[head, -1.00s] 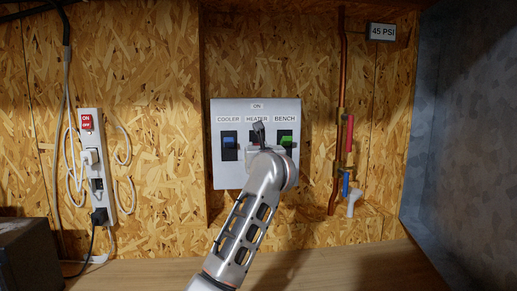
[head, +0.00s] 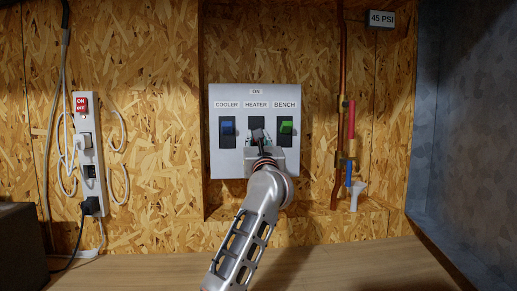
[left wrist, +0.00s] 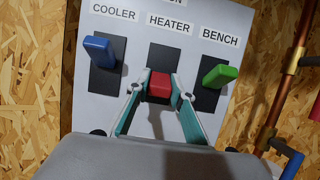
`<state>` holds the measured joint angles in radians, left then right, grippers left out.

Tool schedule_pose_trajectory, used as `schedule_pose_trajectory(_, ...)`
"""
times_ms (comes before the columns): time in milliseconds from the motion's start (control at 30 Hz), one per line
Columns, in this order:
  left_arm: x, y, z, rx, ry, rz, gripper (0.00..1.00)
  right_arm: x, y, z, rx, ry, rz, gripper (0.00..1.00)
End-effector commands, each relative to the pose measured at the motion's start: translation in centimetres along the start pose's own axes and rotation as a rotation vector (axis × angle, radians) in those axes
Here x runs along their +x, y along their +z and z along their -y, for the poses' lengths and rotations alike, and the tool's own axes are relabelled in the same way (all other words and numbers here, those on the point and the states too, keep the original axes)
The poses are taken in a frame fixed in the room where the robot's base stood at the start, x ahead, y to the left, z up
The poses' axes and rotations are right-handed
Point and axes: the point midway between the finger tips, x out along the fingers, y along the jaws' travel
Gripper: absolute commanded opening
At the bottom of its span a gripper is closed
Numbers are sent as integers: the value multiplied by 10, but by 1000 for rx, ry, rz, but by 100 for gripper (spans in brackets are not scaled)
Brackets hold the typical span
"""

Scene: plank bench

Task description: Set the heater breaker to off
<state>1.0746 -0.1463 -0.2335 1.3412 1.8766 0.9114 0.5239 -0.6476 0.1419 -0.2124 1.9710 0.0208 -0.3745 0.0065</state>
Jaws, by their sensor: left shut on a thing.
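A pale breaker panel (head: 226,163) is on the wall, with an "ON" label at its top and switches labelled COOLER, HEATER and BENCH. The heater breaker is a red lever (left wrist: 159,90) on a dark slot in the left wrist view. My left gripper (head: 258,137) is at the panel's middle, its fingers closed on both sides of the red lever, also in the wrist view. In the head view the fingers hide the lever. The blue cooler lever (head: 227,128) and green bench lever (head: 286,127) stand on either side. My right gripper is not in view.
A power strip (head: 89,155) with plugs and cables hangs on the left wall. A wooden bench top (head: 350,262) runs below.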

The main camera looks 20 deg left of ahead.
Motion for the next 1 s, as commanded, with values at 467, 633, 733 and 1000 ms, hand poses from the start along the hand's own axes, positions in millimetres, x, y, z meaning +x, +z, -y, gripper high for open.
schedule_pose_trajectory(467, 1, 2, -1, 2, 0, 36, 1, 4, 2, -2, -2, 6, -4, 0)
schedule_pose_trajectory(633, 0, 1, 0, 2, -1, 34, 39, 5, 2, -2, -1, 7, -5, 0)
schedule_pose_trajectory(733, 0, 0, 0, 2, -1, 32, 39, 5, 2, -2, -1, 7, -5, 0)
schedule_pose_trajectory(1000, 3, 8, 0, -1, -1, 32, 39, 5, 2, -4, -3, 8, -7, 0)
